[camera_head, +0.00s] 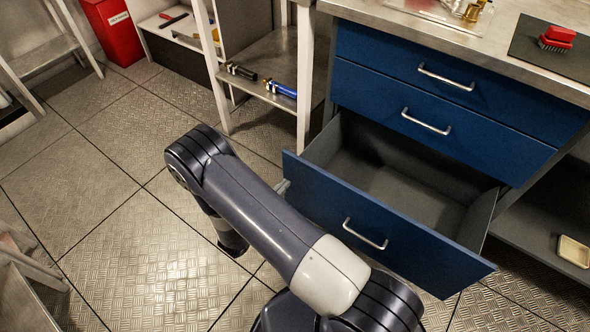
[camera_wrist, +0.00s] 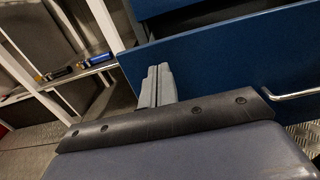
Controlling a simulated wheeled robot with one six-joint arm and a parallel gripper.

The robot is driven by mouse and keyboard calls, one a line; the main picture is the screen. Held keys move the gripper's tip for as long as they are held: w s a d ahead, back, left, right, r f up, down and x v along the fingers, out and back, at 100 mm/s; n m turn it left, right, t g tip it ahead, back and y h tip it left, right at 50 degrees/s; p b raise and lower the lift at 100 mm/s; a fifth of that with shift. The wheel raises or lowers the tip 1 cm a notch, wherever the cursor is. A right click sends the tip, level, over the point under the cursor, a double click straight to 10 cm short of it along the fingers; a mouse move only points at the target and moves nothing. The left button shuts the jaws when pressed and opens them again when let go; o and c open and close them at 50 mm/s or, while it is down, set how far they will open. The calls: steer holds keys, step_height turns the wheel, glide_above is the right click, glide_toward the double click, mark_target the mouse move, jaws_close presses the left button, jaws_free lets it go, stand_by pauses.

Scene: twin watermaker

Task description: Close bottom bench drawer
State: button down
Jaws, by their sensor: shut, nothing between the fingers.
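The bottom bench drawer (camera_head: 410,238) is blue with a silver bar handle (camera_head: 364,234). It stands pulled well out, and its grey inside looks empty. Its front also fills the upper right of the wrist view (camera_wrist: 215,72), with part of the handle (camera_wrist: 292,93) at the right edge. My gripper (camera_wrist: 158,72) is shut and empty, with its fingers pointing toward the left part of the drawer front. In the head view my arm hides most of the gripper; only a grey bit shows by the drawer's left end. I cannot tell whether the fingers touch the front.
Two blue drawers (camera_head: 455,97) above are shut. A red brush (camera_head: 557,38) lies on a dark mat on the bench top. A shelf (camera_head: 272,78) with black and blue tools stands left of the bench. A small tray (camera_head: 573,251) lies lower right. The floor at left is clear.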

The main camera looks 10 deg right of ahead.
mark_target(302, 164)
steer(key=x, duration=0.7)
steer(key=shift+w+b, duration=0.2)
steer(key=shift+b, duration=0.1)
steer(key=shift+d, duration=0.15)
steer(key=b+x, duration=1.1)
steer(key=x, duration=1.8)
steer(key=shift+w+r, duration=0.15)
steer(key=shift+w, duration=0.15)
steer(key=shift+d+r, duration=0.1)
steer(key=shift+d, duration=0.05)
